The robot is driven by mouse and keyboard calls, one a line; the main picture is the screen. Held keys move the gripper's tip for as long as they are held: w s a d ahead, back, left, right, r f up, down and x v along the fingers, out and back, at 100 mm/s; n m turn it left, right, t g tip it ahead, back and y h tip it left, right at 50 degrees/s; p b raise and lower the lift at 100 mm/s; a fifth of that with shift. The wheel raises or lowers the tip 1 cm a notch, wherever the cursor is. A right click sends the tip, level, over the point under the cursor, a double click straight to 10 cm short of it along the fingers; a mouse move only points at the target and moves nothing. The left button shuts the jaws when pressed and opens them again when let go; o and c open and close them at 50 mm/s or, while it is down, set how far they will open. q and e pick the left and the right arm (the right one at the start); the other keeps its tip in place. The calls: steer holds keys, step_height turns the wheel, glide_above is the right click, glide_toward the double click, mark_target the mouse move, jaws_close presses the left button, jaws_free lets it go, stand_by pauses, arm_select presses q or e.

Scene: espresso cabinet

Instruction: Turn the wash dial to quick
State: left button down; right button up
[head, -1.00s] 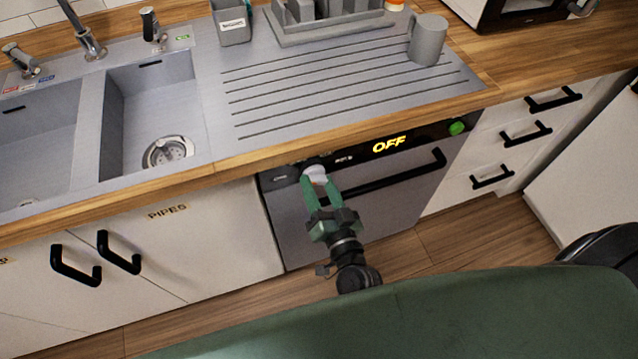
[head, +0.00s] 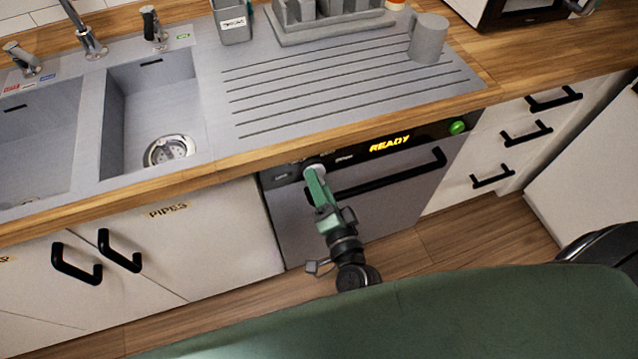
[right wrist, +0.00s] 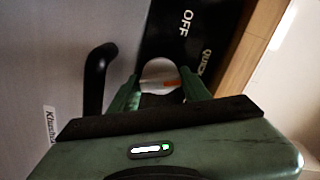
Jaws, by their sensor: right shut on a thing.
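The wash dial is a pale round knob (head: 316,168) on the black control strip of the dishwasher (head: 395,205), under the counter edge. My right gripper (head: 315,179) is shut on the dial, with its green fingers turned nearly edge-on in the head view. In the right wrist view the dial (right wrist: 160,73) sits between the two fingers (right wrist: 163,92), and an orange mark on it points right. The label OFF (right wrist: 187,23) and a partly visible QUICK label (right wrist: 205,61) are on the strip. The display (head: 389,144) reads READY. My left gripper is not in view.
The dishwasher's black bar handle (head: 390,178) runs close to the right of my gripper. A green round light or button (head: 457,128) is at the strip's right end. The wooden counter edge (head: 240,165) overhangs just above. Floor space in front is open.

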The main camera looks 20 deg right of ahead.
stand_by(0.3)
steer(key=o, duration=1.4)
steer(key=shift+c, duration=0.2)
steer(key=s+b, duration=0.1)
steer(key=s, duration=0.7)
steer(key=shift+d, duration=0.15)
